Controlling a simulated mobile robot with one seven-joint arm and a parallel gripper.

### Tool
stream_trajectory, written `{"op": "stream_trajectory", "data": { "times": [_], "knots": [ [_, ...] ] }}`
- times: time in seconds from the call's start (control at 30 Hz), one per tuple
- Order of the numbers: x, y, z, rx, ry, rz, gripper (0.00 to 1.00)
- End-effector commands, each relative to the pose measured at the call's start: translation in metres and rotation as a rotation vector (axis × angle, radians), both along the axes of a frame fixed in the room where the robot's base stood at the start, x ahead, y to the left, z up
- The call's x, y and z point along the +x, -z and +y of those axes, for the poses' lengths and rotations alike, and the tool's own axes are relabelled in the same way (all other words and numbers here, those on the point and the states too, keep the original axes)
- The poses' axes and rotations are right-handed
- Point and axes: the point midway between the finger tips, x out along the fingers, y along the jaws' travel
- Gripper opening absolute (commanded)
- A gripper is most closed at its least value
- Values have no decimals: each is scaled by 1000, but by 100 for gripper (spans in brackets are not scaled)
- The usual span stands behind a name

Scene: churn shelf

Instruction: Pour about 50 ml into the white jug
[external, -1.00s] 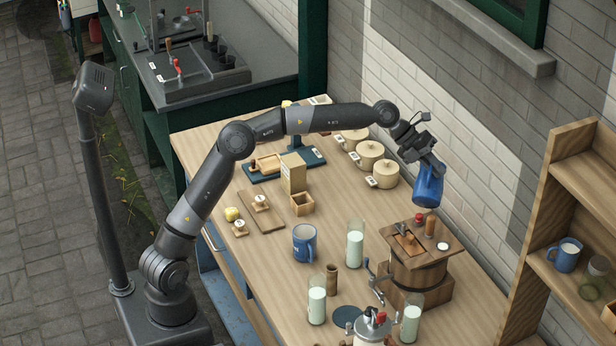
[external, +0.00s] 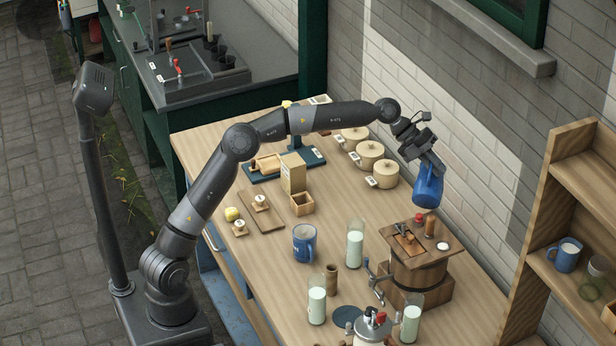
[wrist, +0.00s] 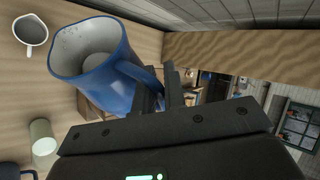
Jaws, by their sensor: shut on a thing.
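My gripper (external: 430,163) is shut on a blue jug (external: 428,188) and holds it in the air above the wooden churn, near the brick wall. In the wrist view the blue jug (wrist: 100,65) is tilted, with its handle at the jaws. Its pale grey inside shows small drops or specks; I cannot tell how much liquid it holds. A small pale vessel with a grey inside (wrist: 31,30) shows apart from it at the upper left of the wrist view. I cannot tell if this is the white jug. No clear white jug shows in the external view.
The wooden churn (external: 418,275) stands below the held jug. Glasses of milk (external: 355,245) and a blue mug (external: 304,243) stand on the table (external: 270,285). Lidded crocks (external: 384,174) line the wall. A wooden shelf (external: 545,190) with a blue mug (external: 567,255) is at the right.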

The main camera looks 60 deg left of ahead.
Motion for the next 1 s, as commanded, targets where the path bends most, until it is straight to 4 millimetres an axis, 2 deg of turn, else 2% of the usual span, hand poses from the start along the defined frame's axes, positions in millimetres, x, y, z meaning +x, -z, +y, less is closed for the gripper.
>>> {"op": "stream_trajectory", "data": {
  "times": [1.0],
  "knots": [
    [11,2,12,-80,0,70,0]
  ]
}}
